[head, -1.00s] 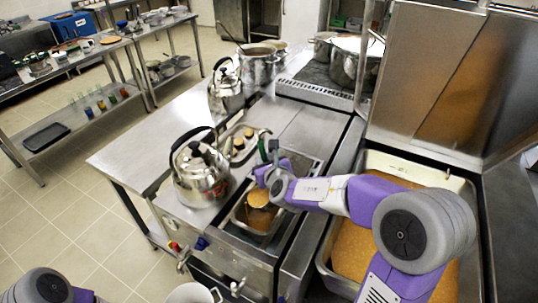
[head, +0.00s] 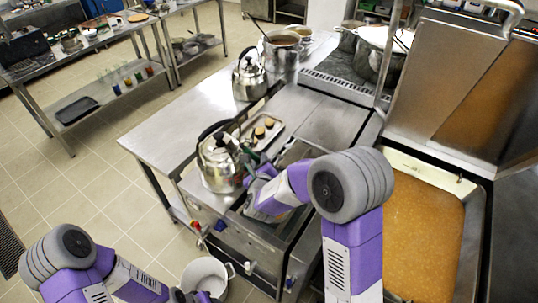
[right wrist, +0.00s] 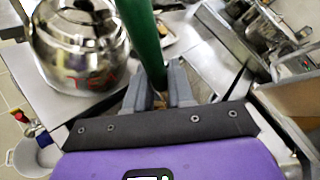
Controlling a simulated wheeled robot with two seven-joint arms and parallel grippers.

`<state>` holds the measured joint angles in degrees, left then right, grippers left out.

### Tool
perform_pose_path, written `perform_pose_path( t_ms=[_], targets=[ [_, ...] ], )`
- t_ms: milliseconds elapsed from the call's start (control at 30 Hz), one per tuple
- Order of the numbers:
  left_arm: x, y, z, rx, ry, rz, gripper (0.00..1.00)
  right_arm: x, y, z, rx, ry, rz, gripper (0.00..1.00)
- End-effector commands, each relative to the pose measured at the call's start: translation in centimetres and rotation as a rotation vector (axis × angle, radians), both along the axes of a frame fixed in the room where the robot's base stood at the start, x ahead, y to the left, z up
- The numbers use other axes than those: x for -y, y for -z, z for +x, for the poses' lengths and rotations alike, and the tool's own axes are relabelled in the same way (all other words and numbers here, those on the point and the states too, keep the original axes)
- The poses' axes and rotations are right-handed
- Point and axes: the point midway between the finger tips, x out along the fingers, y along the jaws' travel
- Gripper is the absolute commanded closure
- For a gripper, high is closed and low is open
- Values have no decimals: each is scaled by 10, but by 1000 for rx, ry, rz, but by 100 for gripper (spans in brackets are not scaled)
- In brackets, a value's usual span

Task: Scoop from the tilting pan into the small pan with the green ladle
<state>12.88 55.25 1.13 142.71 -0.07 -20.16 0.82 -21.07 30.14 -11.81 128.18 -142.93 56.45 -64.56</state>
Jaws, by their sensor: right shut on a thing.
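The tilting pan (head: 388,156), broad and filled with orange-brown food, is at the right of the head view with its lid raised. My right gripper (head: 252,178) is over the counter well at the centre, away from the tilting pan. It is shut on the green ladle (head: 247,162). In the right wrist view, the ladle's green handle (right wrist: 144,42) rises from between the fingers (right wrist: 163,90); its bowl is hidden. I cannot clearly make out the small pan; my right arm covers most of the well. My left arm is low at the left, its gripper unclear at the bottom edge.
A steel kettle (head: 217,165) stands close left of my right gripper, and another kettle (head: 249,78) is farther back. A tray (head: 276,129) with several round brown pieces lies behind. A white pot (head: 207,270) is low in front. Large pots (head: 284,54) stand at the back.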

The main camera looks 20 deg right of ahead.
Motion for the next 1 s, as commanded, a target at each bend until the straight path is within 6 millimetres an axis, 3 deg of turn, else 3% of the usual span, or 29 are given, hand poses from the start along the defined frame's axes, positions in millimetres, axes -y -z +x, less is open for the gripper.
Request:
perform_pose_path(
  t_ms=[133,1000],
  targets=[
    [0,-11,0,0,0,0,57,-16,0,1,-4,-4,-83,100],
    [0,4,0,0,0,0,57,-85,49,5,-29,-2,-510,100]
  ],
)
